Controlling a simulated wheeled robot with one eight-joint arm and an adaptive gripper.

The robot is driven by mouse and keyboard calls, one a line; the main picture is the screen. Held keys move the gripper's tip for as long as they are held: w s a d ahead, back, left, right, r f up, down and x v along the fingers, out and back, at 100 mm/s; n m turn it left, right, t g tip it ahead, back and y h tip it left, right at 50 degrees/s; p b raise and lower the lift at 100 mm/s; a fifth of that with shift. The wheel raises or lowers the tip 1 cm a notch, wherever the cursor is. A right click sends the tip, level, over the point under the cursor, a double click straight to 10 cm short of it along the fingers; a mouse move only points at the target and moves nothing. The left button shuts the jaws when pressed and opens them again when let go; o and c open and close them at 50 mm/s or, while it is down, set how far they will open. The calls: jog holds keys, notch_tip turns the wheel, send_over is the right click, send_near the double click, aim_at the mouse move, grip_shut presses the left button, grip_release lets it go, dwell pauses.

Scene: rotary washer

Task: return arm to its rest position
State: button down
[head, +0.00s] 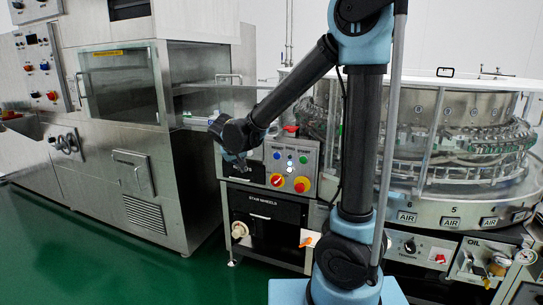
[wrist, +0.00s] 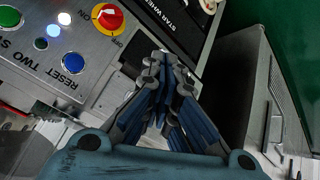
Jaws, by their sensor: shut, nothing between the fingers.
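My arm rises from the base in the middle of the head view and bends over to the left, with its end hanging down. My gripper (head: 240,166) is beside the left edge of the button panel (head: 309,160), in front of the machines. In the wrist view my gripper (wrist: 163,60) has its blue-padded fingers drawn together with nothing held. The panel, with its red and yellow ON/OFF knob (wrist: 107,18) and blue reset button (wrist: 73,62), lies just left of the fingers. I cannot tell the exact gap to it.
A steel cabinet machine (head: 125,177) with a glass door stands at left. The large rotary washer (head: 465,212) fills the right side behind my arm. A black "STAR WHEELS" box (head: 265,215) sits below the panel. Green floor (head: 80,262) is open at front left.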

jog(key=s+d+g, duration=0.1)
jog(key=s+d, duration=0.3)
jog(key=d, duration=0.3)
jog(key=s+d+m+g, duration=0.1)
jog(key=s+d, duration=0.2)
jog(key=d, duration=0.5)
jog(key=s+d+g, duration=0.1)
jog(key=s+d, duration=0.3)
jog(key=d, duration=0.3)
jog(key=s+d+f+g+y, duration=0.1)
jog(key=s+d+f, duration=0.2)
jog(key=s, duration=0.5)
jog(key=s+d+f+m+g, duration=0.1)
jog(key=s+d+f, duration=0.3)
jog(key=s, duration=0.5)
jog(key=shift+s+d+y, duration=0.2)
jog(key=shift+d+y, duration=0.2)
jog(key=shift+d, duration=0.5)
jog(key=shift+f, duration=0.1)
